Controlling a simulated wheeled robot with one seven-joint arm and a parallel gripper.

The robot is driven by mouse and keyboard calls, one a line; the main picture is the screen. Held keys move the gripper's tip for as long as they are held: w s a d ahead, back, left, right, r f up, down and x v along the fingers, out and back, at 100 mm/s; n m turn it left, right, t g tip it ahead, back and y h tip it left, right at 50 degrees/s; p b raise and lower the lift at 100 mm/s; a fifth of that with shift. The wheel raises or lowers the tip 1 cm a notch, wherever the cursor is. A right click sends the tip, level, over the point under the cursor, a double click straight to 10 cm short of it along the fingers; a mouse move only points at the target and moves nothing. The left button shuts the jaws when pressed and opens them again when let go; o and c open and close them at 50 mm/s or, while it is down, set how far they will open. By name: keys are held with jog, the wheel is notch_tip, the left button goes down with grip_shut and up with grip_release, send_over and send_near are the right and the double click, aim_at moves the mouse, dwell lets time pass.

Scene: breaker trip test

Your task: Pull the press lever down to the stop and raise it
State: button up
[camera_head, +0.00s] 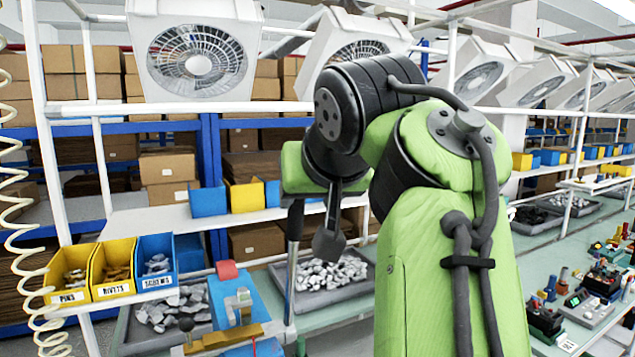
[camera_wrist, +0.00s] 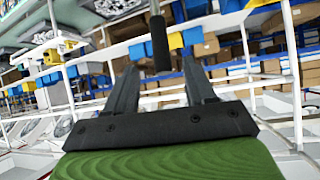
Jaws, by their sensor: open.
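The press lever (camera_head: 291,265) stands nearly upright in the head view, a thin rod with a black grip (camera_head: 295,219) at its top. In the wrist view the black grip (camera_wrist: 160,42) shows between the lines of the two fingers, its end near the fingertip level. My gripper (camera_wrist: 160,65) is open, with a gap on both sides of the grip. In the head view my gripper (camera_head: 329,240) is just right of the grip, seen edge-on. I cannot tell whether it touches the lever. The lever's lower pivot is not clear.
A blue fixture (camera_head: 222,292) with a red block (camera_head: 227,270) stands left of the lever. Yellow bins (camera_head: 112,288) and a blue screws bin (camera_head: 154,279) are further left. A grey tray of pale parts (camera_head: 322,318) lies behind. A shelf (camera_head: 160,222) runs above the bench.

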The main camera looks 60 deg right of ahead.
jog(key=v, duration=0.5)
jog(key=shift+s+a+r, duration=0.1)
jog(key=w+a+f+n+y+b, duration=0.3)
jog(key=a+f, duration=0.4)
jog(key=f, duration=0.5)
jog(key=w+a+f+n+y+b, duration=0.2)
jog(key=w+a+f+y+b, duration=0.15)
jog(key=a+f, duration=0.6)
jog(key=s+a+f+n+g+b, duration=0.1)
jog(key=s+a+f, duration=0.1)
jog(key=f, duration=0.9)
jog(key=s+a+f+n+g+b, duration=0.1)
jog(key=s+a+f+n+g, duration=0.1)
jog(key=f, duration=1)
jog(key=shift+s+a+f+n+y+b, duration=0.25)
jog(key=shift+s+a+n+y+b, duration=0.15)
jog(key=shift+s, duration=0.7)
